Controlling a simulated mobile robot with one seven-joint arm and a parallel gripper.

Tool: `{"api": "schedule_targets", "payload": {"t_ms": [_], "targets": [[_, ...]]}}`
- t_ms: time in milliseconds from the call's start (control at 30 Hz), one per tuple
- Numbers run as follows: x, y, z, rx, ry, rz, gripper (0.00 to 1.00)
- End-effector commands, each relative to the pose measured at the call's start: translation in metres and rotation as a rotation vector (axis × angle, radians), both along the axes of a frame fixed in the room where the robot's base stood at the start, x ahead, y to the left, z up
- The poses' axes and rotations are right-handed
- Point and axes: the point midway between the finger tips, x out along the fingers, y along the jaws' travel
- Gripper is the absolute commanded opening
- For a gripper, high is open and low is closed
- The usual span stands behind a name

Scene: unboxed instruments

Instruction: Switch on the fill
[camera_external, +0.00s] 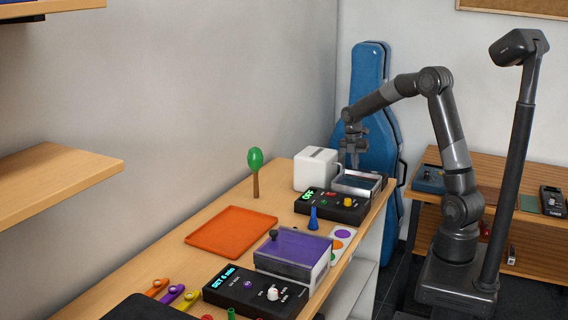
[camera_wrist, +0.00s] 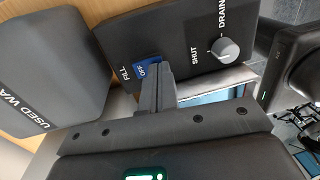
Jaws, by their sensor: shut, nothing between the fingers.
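In the wrist view a dark panel carries the word FILL beside a small blue switch (camera_wrist: 147,70). Its white lettering looks like OFF. A round grey knob (camera_wrist: 225,50) on the same panel sits between the words SHUT and DRAIN, nearer DRAIN. My gripper (camera_wrist: 158,68) is shut and empty, its fingertips right at the blue switch and covering part of it; I cannot tell whether they touch. In the external view my gripper (camera_external: 354,165) points down over a tray-like unit (camera_external: 346,187) at the far end of the bench. The switch is too small to see there.
A dark container marked USED WA (camera_wrist: 45,60) lies left of the panel. A white box (camera_external: 315,168) stands close left of my gripper, and a black box with a green display (camera_external: 325,212) is in front. An orange tray (camera_external: 228,232) and purple-topped box (camera_external: 292,252) are nearer.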

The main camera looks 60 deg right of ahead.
Motion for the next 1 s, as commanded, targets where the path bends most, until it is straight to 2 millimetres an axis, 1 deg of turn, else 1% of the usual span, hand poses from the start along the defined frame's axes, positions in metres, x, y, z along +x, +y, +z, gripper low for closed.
{"api": "schedule_targets", "payload": {"t_ms": [300, 400, 667, 833, 1000], "targets": [[0.000, 0.000, -0.001, 0.000, 0.000, 0.000, 0.00], [-0.003, 0.000, -0.007, 0.001, 0.002, 0.000, 0.00], [-0.003, 0.000, -0.008, 0.002, 0.004, 0.000, 0.00], [0.002, 0.000, -0.007, 0.002, 0.005, 0.001, 0.00], [0.012, 0.001, -0.005, 0.001, 0.000, 0.002, 0.00]]}}
